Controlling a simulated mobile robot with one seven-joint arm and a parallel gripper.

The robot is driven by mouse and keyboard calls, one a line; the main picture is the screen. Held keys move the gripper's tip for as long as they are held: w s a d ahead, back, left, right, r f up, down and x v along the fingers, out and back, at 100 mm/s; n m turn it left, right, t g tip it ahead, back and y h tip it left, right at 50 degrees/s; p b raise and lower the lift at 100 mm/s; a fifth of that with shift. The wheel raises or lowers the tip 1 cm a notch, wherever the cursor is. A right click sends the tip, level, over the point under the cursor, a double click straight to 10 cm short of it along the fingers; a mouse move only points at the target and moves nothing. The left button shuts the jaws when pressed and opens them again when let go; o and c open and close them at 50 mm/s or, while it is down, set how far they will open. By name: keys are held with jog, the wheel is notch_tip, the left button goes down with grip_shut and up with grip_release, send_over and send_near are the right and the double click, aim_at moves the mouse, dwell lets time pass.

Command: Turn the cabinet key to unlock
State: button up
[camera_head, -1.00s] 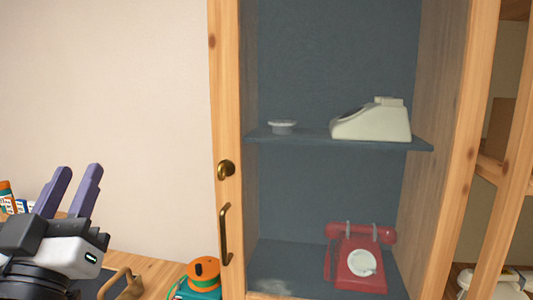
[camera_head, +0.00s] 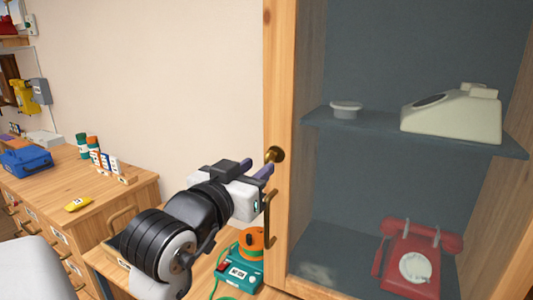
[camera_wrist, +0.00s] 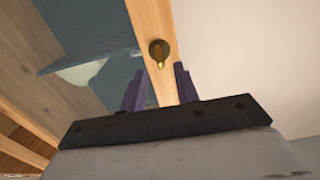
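The cabinet key (camera_wrist: 158,60) is a small brass piece in a round brass lock on the wooden door frame; the lock (camera_head: 274,154) also shows in the head view. The cabinet door (camera_head: 279,75) looks closed, with a curved brass handle (camera_head: 268,217) below the lock. My gripper (camera_head: 257,168) has its purple fingertips close to the lock. In the wrist view my gripper (camera_wrist: 157,85) is open, with its fingers apart and nothing between them. The key lies ahead of the gap between the fingers. Contact does not show.
Behind the glass are a cream phone (camera_head: 452,115), a small white dish (camera_head: 346,109) and a red phone (camera_head: 415,255). A teal and orange device (camera_head: 245,262) stands below my gripper. A wooden workbench (camera_head: 75,195) with a blue box (camera_head: 27,162) is at left.

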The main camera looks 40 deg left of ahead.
aim_at(266, 161)
jog(key=shift+p+x, duration=0.45)
jog(key=shift+x, duration=1.9)
jog(key=shift+d, duration=0.1)
grip_shut()
